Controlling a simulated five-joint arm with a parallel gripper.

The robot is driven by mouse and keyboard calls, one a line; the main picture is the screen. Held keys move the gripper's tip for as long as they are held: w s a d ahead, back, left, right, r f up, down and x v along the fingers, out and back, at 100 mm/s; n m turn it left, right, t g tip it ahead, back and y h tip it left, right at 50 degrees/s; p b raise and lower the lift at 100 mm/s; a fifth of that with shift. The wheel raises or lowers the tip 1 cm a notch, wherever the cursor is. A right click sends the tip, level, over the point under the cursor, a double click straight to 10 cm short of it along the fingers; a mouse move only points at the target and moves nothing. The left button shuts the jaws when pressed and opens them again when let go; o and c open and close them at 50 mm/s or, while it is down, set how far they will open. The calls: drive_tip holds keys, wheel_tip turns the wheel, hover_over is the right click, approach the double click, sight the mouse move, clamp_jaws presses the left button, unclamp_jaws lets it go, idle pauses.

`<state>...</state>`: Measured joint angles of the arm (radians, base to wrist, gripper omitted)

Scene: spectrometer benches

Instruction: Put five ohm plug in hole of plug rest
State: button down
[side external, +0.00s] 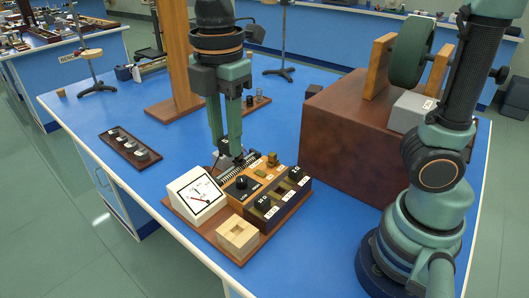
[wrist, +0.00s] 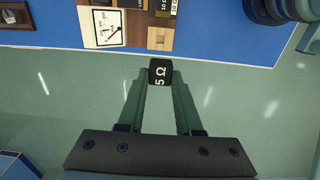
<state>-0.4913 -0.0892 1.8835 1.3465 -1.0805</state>
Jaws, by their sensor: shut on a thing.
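My gripper (side external: 229,154) points down above the back of the instrument board. In the wrist view my gripper (wrist: 160,76) is shut on a black plug (wrist: 160,71) marked 5 Ω, held between its fingertips. The plug is small and dark in the side view, and its lower end cannot be made out. A pale wooden block (side external: 238,233), which looks like the plug rest, sits at the board's front corner. It also shows in the wrist view (wrist: 159,44), just beyond the plug. Its hole is not clear.
A white meter (side external: 195,196), a knob panel (side external: 241,184) and a dark box with labelled black plugs (side external: 276,202) crowd the board. A dark tray (side external: 130,150) lies left. A large brown box (side external: 350,140) stands right. Blue bench (side external: 150,190) is free between tray and board.

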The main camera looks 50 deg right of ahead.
wheel_tip(320, 180, down, 20)
drive_tip(key=shift+a+r, duration=0.1)
drive_tip(key=shift+a, duration=0.05)
idle(0.4)
drive_tip(key=c, duration=0.6)
unclamp_jaws()
wheel_tip(320, 180, up, 11)
drive_tip(key=d+r+m+t, duration=0.2)
drive_tip(key=d+m, duration=0.3)
drive_tip(key=m, duration=0.1)
drive_tip(key=s+d+r+m+t, duration=0.1)
drive_tip(key=d+r+m, duration=0.2)
drive_tip(key=d+m, duration=0.3)
drive_tip(key=d+r+m+t, duration=0.2)
drive_tip(key=d+m, duration=0.3)
drive_tip(key=m, duration=0.1)
drive_tip(key=shift+s+d+r+t, duration=0.15)
drive_tip(key=shift+s+d+t, duration=0.1)
drive_tip(key=shift+s+t, duration=0.05)
